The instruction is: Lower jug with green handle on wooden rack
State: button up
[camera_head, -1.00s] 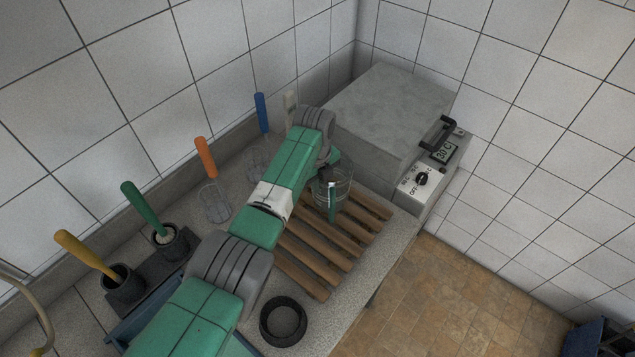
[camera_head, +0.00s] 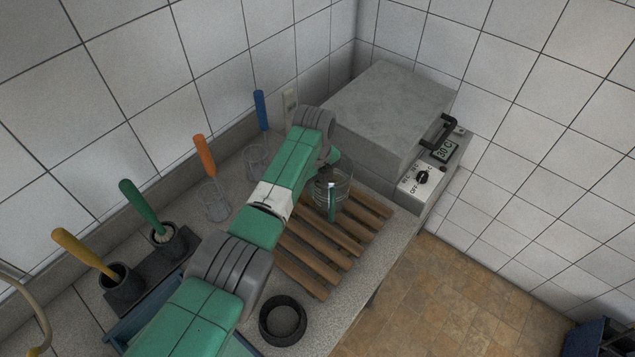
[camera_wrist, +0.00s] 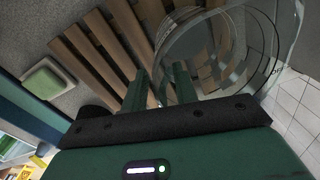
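The clear glass jug (camera_head: 346,184) with a green handle (camera_head: 332,204) is at the back end of the wooden rack (camera_head: 316,238). In the wrist view the jug (camera_wrist: 245,45) fills the upper right, above the slats (camera_wrist: 85,55). I cannot tell whether its base touches them. My gripper (camera_wrist: 160,75) is close beside the jug, with two dark green fingers apart and wood showing between them. The handle is hard to tell from the fingers in the wrist view. My arm hides the fingertips in the head view.
A grey box (camera_head: 385,110) with a black-handled lid and dial stands just behind the rack. Baskets with orange (camera_head: 205,155) and blue (camera_head: 260,110) handles stand by the wall. A black ring-shaped dish (camera_head: 283,321) is at the rack's near end. Brushes stand in holders at left.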

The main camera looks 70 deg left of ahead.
notch_tip(320, 180, up, 8)
jog(key=p, duration=0.1)
jog(key=shift+s+f, duration=0.15)
dwell(0.5)
